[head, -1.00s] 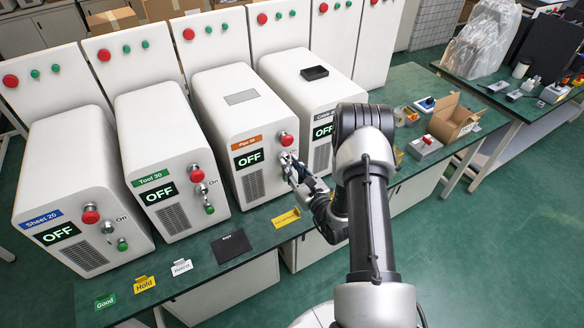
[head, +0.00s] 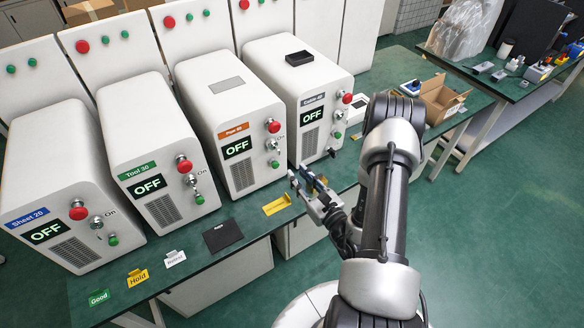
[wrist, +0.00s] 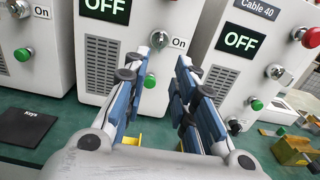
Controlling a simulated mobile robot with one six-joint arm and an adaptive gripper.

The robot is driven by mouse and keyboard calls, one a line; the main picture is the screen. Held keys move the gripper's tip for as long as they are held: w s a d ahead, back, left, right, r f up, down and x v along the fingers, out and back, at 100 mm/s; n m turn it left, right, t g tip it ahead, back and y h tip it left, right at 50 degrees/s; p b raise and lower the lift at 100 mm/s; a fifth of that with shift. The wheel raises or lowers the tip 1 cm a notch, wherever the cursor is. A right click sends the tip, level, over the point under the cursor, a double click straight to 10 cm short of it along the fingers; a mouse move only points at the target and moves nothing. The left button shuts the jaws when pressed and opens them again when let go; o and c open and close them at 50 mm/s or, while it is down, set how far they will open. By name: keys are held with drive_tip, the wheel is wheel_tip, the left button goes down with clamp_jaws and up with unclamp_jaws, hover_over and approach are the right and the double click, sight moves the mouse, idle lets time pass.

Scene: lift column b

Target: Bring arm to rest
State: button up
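My gripper (head: 306,178) is open and empty, in the air in front of the gap between the orange-labelled machine (head: 222,105) and the Cable 40 machine (head: 290,75). In the wrist view its two blue-padded fingers (wrist: 168,68) stand apart with nothing between them. My arm reaches forward from the lower right of the head view, bent at the elbow. The fingers look clear of both panels.
Tool 30 (head: 140,120) and Sheet 20 (head: 40,150) machines stand to the left, displays reading OFF. A black Keys mat (head: 222,236), a yellow holder (head: 277,205) and Good, Hold and Retest signs line the bench's front edge. An open carton (head: 440,98) stands right. Green floor is free in front.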

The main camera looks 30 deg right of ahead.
drive_tip(key=shift+s, duration=0.4)
drive_tip(key=shift+a+r, duration=0.1)
